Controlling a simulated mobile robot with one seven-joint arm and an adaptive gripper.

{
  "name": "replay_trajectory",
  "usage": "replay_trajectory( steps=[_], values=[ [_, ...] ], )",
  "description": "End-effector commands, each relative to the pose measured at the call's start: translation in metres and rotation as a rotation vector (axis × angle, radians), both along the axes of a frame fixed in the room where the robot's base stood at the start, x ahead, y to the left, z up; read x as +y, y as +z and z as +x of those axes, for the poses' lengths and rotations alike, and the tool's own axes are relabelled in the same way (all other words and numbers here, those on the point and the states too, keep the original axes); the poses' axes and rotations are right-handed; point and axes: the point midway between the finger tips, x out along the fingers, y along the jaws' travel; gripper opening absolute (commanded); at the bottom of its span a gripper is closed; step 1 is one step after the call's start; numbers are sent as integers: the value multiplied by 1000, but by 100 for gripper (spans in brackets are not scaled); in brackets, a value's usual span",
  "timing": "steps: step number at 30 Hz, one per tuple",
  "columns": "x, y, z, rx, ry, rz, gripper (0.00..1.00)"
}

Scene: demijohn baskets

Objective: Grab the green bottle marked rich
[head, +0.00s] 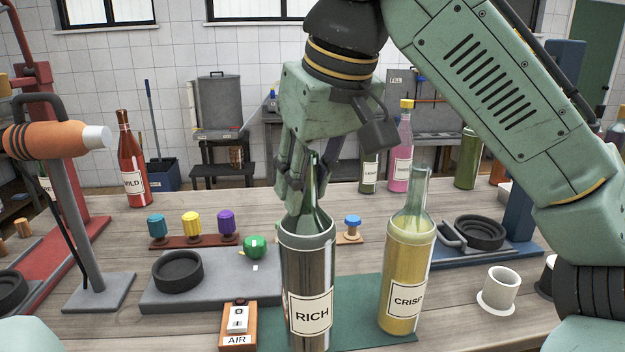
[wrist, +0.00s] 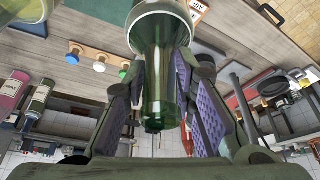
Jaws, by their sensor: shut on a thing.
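The green bottle marked RICH (head: 309,270) stands upright at the front middle of the bench in the head view, with dark contents and a clear green neck. My gripper (head: 304,190) comes down from above and is shut on its neck. In the wrist view the bottle's green neck (wrist: 158,85) sits between the two purple-padded fingers of my gripper (wrist: 160,100). The bottle's base is cut off by the lower edge of the head view.
A yellow bottle marked CRISP (head: 406,290) stands close on the right. A wooden AIR counter block (head: 238,325) is at the left. A white cup (head: 499,288) is farther right. A grey plate (head: 200,290) and an orange-headed stand (head: 90,220) are on the left.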

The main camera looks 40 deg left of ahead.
Motion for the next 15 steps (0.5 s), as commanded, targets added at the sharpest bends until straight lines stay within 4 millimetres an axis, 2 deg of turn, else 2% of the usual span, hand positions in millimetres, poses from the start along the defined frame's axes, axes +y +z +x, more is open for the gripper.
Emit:
replay_trajectory(
  steps=[15],
  values=[
    [-25, 6, -51, -1, -1, 5, 0]
  ],
)
